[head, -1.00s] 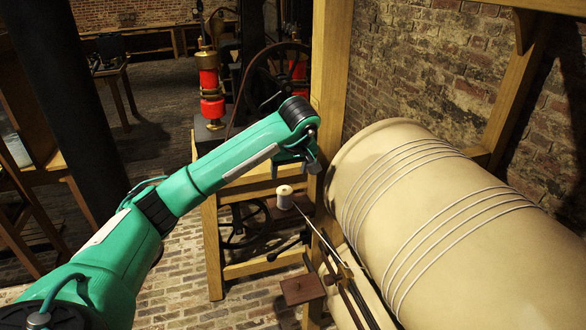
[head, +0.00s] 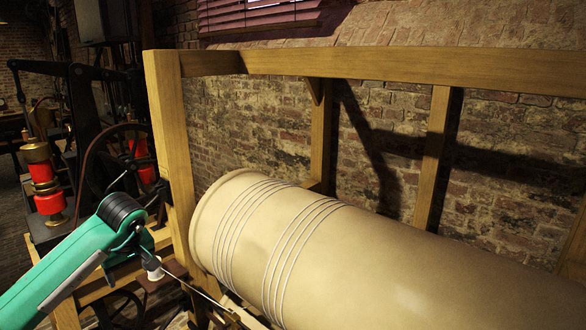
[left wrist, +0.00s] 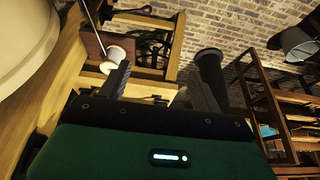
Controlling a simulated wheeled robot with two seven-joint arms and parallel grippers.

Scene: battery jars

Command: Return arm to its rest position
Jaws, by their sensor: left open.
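My left arm is green and comes in from the lower left in the head view. Its gripper (head: 150,265) is near the lower part of the wooden post, left of the big cream cylinder. In the left wrist view the two dark fingers (left wrist: 162,80) stand wide apart with nothing held between them. A small white spool (left wrist: 118,54) shows beside the left finger, which partly covers it. In the head view the spool (head: 154,273) is just below the gripper; whether they touch cannot be told. My right gripper is not in view.
The cream cylinder (head: 265,225) with cord windings lies inside a wooden frame (head: 170,150). A thin rod (head: 205,297) points toward the spool. A dark wheel machine (head: 120,165) with red and brass parts (head: 45,185) stands behind the arm. A brick wall closes the back.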

